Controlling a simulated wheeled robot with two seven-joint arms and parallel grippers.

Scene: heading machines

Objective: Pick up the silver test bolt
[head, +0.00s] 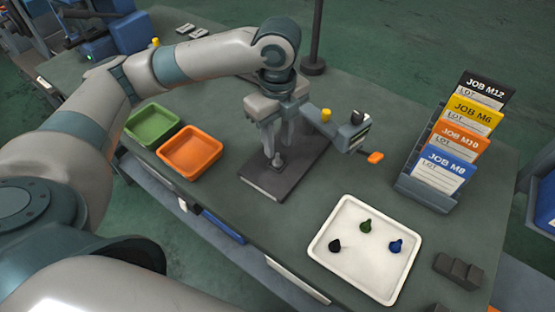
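The silver test bolt (278,162) is small and stands upright on a dark flat block (264,184) in the middle of the table. My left gripper (278,147) points down right over it. Its two fingers are apart, one on each side above the bolt, with a gap showing between them. I cannot tell whether a finger touches the bolt. My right gripper is not in view.
Beside the block stands a grey device (351,131) with an orange tab. Orange (190,168) and green (151,137) trays lie left. A white tray (318,246) holds dark, green and blue pieces. A job-card rack (425,191) stands right.

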